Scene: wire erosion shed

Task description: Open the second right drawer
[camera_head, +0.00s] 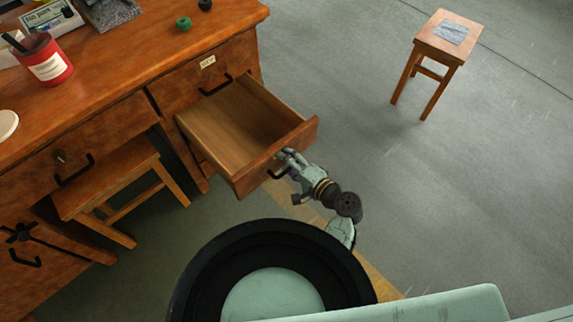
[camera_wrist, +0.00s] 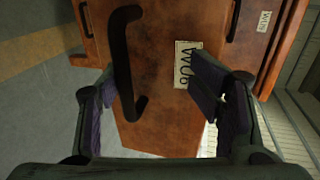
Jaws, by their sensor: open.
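The second right drawer (camera_head: 235,115) is pulled well out of the wooden desk, below a closed top drawer (camera_head: 210,85). Its inside looks empty in the head view. Its black bar handle (camera_wrist: 122,55) is on the front panel (camera_wrist: 165,90), beside a pale label (camera_wrist: 187,64). My gripper (camera_head: 284,168) is at the drawer front by the handle. In the wrist view my gripper (camera_wrist: 158,105) is open, with the lower end of the handle between its two fingers in the picture. I cannot tell whether a finger touches the handle.
The desk top (camera_head: 120,60) holds a red cup (camera_head: 47,62) and a green knob-like item (camera_head: 183,23). A wooden stool (camera_head: 130,185) is tucked under the desk. Another stool (camera_head: 432,45) stands at the back right. The grey floor (camera_head: 470,180) right of the drawer is clear.

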